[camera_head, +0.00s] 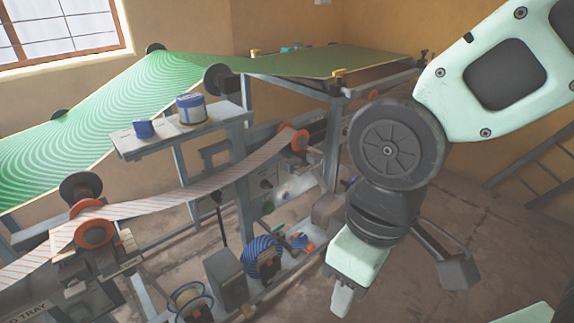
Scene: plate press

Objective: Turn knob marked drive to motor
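I cannot make out any knob with a readable "drive" or "motor" mark. Small knob-like parts (266,184) show on the machine frame below the striped web, too small to identify. My gripper (342,302) hangs down at the lower middle right, in front of the machine's right end. Its pale green body and a light finger tip show, seen from behind and the side. I cannot tell its opening, and nothing is visibly held. A dark bracketed part (455,268) of my wrist sticks out to the right.
A green patterned sheet (110,105) runs over rollers to a flat table (335,60). A striped web (180,193) crosses below. A shelf (165,145) holds blue containers. A blue-ringed coil (262,257) sits low. Bare floor (440,220) lies right; a rack (545,165) leans there.

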